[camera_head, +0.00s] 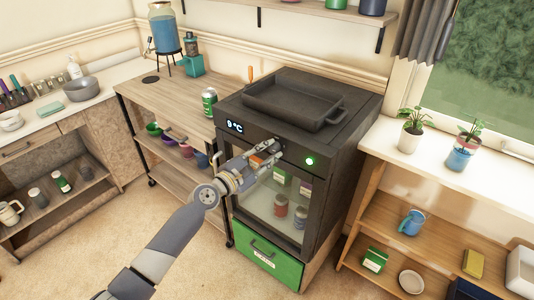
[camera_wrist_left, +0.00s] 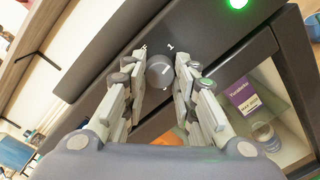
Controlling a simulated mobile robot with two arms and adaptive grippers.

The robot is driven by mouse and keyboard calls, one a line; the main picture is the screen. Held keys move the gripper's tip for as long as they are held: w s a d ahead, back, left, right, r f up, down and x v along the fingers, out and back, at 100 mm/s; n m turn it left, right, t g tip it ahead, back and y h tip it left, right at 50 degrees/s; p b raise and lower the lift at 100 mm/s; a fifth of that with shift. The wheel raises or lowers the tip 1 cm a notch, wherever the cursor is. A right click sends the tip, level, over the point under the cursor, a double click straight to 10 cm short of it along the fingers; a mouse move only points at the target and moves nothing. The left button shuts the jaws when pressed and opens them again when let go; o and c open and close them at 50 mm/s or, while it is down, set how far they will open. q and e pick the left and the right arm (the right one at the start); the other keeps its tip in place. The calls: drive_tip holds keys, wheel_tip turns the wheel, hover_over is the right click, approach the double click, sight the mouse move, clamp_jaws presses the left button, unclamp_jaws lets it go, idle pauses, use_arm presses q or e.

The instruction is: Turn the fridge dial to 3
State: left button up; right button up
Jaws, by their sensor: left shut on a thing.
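The small fridge (camera_head: 328,164) is dark with a glass door, and its display (camera_head: 235,127) reads 9 °C. The fridge dial (camera_wrist_left: 160,70) is a round dark knob with a light pointer line, on the front panel; a "1" is printed above it in the left wrist view. My left gripper (camera_head: 274,149) is at the panel, and in the left wrist view its fingers (camera_wrist_left: 163,76) stand on both sides of the dial, shut on it. In the head view the gripper mostly hides the dial. My right gripper is not in view.
A green light (camera_head: 309,161) glows on the panel right of the dial. A black tray (camera_head: 292,98) sits on the fridge top. A green drawer (camera_head: 266,260) is below the door.

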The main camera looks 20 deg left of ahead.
use_arm(q)
drive_tip(key=m, duration=1.2)
drive_tip(key=shift+d+y, duration=0.1)
drive_tip(key=shift+y, duration=0.3)
drive_tip(key=m+p, duration=0.1)
drive_tip(key=m, duration=0.2)
drive_tip(key=shift+f+m, duration=0.1)
drive_tip(key=shift+m, duration=0.3)
drive_tip(key=m+p, duration=0.1)
drive_tip(key=m, duration=0.2)
drive_tip(key=shift+y, duration=0.3)
drive_tip(key=m, duration=0.5)
drive_tip(key=shift+f+m+p, duration=0.15)
drive_tip(key=shift+m+p, duration=0.25)
drive_tip(key=o, duration=1.1)
drive_tip(key=shift+c, duration=0.2)
